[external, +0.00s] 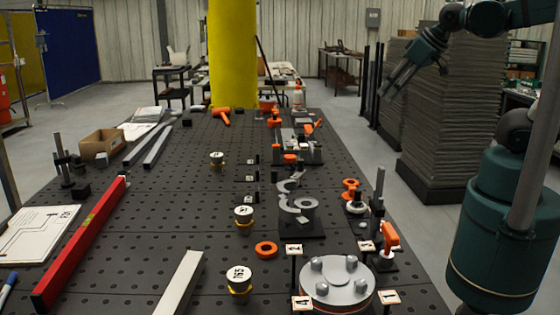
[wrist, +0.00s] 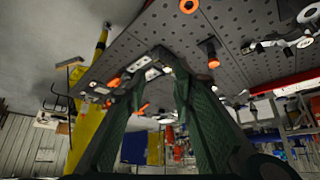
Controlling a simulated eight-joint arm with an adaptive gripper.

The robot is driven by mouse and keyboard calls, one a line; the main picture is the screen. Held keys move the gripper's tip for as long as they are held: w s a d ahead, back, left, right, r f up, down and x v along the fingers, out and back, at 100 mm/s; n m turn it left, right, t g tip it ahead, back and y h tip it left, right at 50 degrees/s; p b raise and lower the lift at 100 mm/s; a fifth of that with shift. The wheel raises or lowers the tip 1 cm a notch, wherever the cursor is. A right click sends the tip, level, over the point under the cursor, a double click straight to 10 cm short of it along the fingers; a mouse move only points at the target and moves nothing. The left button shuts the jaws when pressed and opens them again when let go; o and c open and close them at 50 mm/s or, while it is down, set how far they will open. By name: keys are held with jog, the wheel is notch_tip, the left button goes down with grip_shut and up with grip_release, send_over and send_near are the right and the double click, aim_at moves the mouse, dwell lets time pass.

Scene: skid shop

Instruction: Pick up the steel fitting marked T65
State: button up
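Several small round fittings with white labelled tops and yellowish lower rims stand upright on the black perforated table: a near one (external: 239,275), a middle one (external: 244,214) and a farther one (external: 217,157). Their markings are too small or turned to read surely, so I cannot tell which is T65. My gripper (external: 392,84) is raised at the upper right, beyond the table's right edge and well apart from the fittings. In the wrist view my gripper (wrist: 158,80) shows two green fingers apart with nothing held between them.
A red bar (external: 85,240) and a pale metal bar (external: 182,283) lie left of the fittings. An orange ring (external: 266,249) lies between the near and middle fittings. A large flanged disc (external: 338,280) and upright fixtures (external: 379,195) crowd the right side.

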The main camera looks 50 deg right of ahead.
jog(key=o, duration=0.6)
jog(key=shift+a, duration=0.1)
